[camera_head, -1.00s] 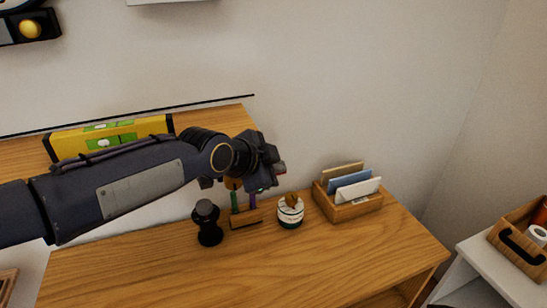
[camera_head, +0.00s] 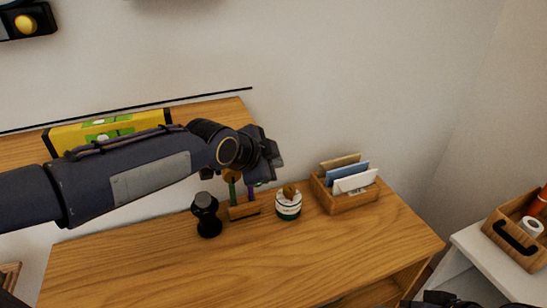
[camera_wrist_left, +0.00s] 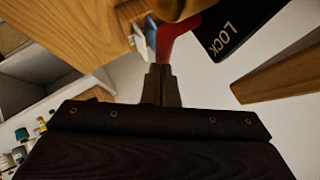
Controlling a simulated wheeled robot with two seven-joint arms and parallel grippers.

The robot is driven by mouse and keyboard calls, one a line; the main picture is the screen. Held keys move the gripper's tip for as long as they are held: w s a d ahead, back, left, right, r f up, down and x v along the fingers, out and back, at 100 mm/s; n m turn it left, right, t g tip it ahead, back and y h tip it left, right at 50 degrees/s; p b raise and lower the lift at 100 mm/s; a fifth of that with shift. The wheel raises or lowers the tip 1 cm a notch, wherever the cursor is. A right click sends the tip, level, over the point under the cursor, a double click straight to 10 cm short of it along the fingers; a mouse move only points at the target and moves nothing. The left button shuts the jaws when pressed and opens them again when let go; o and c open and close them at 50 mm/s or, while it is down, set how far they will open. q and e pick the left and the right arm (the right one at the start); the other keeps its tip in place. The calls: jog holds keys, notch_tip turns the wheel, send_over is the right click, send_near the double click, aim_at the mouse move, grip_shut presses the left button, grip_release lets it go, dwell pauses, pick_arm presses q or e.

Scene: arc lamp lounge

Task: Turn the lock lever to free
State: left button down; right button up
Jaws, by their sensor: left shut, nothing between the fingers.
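The red lock lever (camera_wrist_left: 174,38) shows at the top middle of the left wrist view. Beside it on the right is a black plate (camera_wrist_left: 226,36) lettered LOCK. My left gripper (camera_wrist_left: 161,78) is shut and empty, its fingertips right at the lower end of the lever; I cannot tell whether they touch. In the head view my left gripper (camera_head: 272,158) is above the back of the wooden desk, and its own arm and wrist hide the lever. Dark parts at the bottom right edge of the head view (camera_head: 450,302) look like my right arm, mostly cut off.
On the desk (camera_head: 270,255) stand a black knobbed object (camera_head: 207,216), a jar (camera_head: 289,206) and a letter holder (camera_head: 348,200). A yellow level (camera_head: 70,139) is behind my left arm. A white cabinet (camera_head: 480,258) bears a wooden caddy (camera_head: 515,245). The desk's front is clear.

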pick_arm(q)
jog(key=f+g+y+p, duration=0.1)
jog(key=y+p, duration=0.1)
jog(key=f+m+g+y+p, duration=0.1)
jog(key=f+y+p, duration=0.1)
jog(key=p, duration=0.1)
jog(key=f+g+y+p, duration=0.1)
jog(key=f+y+p, duration=0.1)
jog(key=y+p, duration=0.1)
jog(key=shift+w+d+f+m+g, duration=0.2)
jog(key=shift+d+m+g, duration=0.1)
jog(key=shift+m, duration=0.1)
dwell(0.6)
jog(key=shift+s+a, duration=0.1)
jog(key=shift+a, duration=0.05)
dwell(1.4)
